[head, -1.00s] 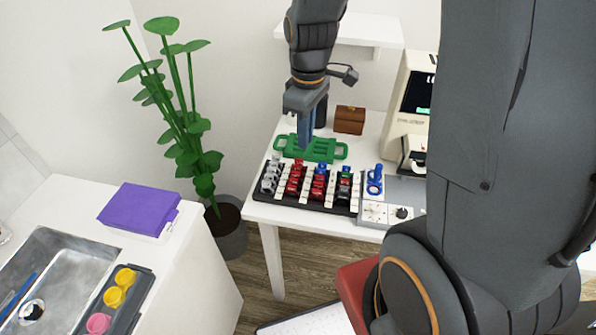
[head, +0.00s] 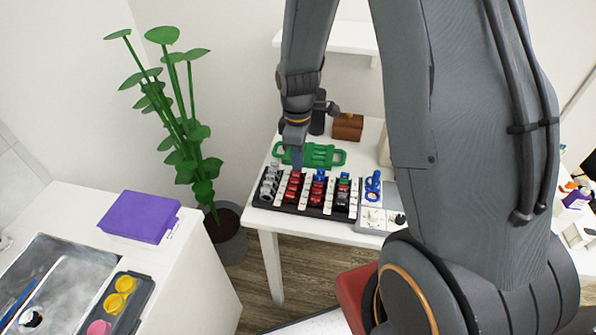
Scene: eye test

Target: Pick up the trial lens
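A black case (head: 327,212) on the white table holds rows of trial lenses. Red lenses (head: 292,187) stand in the second row from the left, with grey ones (head: 269,180) at the far left and red and blue ones (head: 317,188) further right. My gripper (head: 297,166) points down at the back of the case, over or just behind the red row. Its fingers are small and seen edge-on, so I cannot tell whether they are open or hold a lens. I cannot tell whether it touches one.
A green trial frame (head: 312,155) lies behind the case, a blue item (head: 373,186) to its right. A brown box (head: 347,127) stands at the back. My arm hides the table's right side. A plant (head: 185,130) stands left of the table.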

